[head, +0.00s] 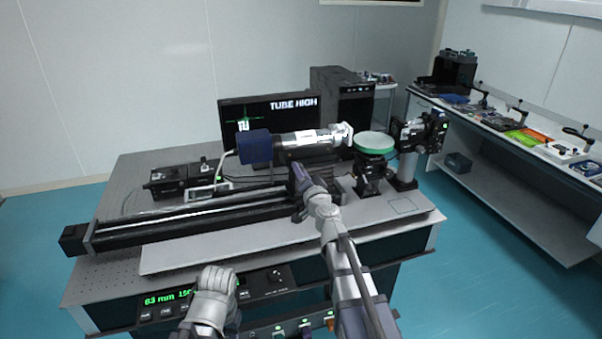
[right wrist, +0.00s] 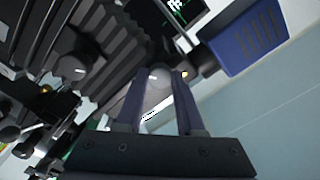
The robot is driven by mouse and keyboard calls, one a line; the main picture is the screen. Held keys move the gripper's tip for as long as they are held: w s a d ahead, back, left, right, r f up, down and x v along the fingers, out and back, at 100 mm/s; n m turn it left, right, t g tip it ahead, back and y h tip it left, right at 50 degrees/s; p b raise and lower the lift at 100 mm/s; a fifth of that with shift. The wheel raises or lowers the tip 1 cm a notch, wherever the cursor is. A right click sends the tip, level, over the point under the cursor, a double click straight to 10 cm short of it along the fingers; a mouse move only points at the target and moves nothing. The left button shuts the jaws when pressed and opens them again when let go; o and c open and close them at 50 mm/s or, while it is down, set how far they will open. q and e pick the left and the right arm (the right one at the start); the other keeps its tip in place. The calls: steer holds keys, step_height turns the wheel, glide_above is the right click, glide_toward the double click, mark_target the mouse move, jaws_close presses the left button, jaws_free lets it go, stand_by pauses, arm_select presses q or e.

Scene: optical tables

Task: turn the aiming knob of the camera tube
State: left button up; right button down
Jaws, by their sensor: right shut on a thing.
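The camera tube (head: 308,139) is a silver cylinder with a dark blue camera body (head: 255,148) at its left end; this blue body also shows in the right wrist view (right wrist: 243,42). It lies level above the black rail. My right gripper (head: 301,180) reaches below the tube at its mount. In the right wrist view my right gripper (right wrist: 158,88) is shut on a small grey round knob (right wrist: 157,76) between its fingertips. The head view hides the knob behind the gripper. My left arm shows at the bottom; its gripper fingers do not show.
A monitor (head: 262,112) behind the tube reads "TUBE HIGH". A green-topped round stage (head: 374,143) stands right of the tube. A long black rail (head: 180,222) crosses the optical table (head: 120,190). A control panel (head: 262,285) with green digits is at the front edge.

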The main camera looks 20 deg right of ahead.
steer(key=shift+m, duration=0.8)
steer(key=c, duration=0.5)
jaws_free()
steer(key=shift+s, duration=0.15)
steer(key=s, duration=0.7)
steer(key=shift+s+d, duration=0.15)
steer(key=shift+s, duration=0.15)
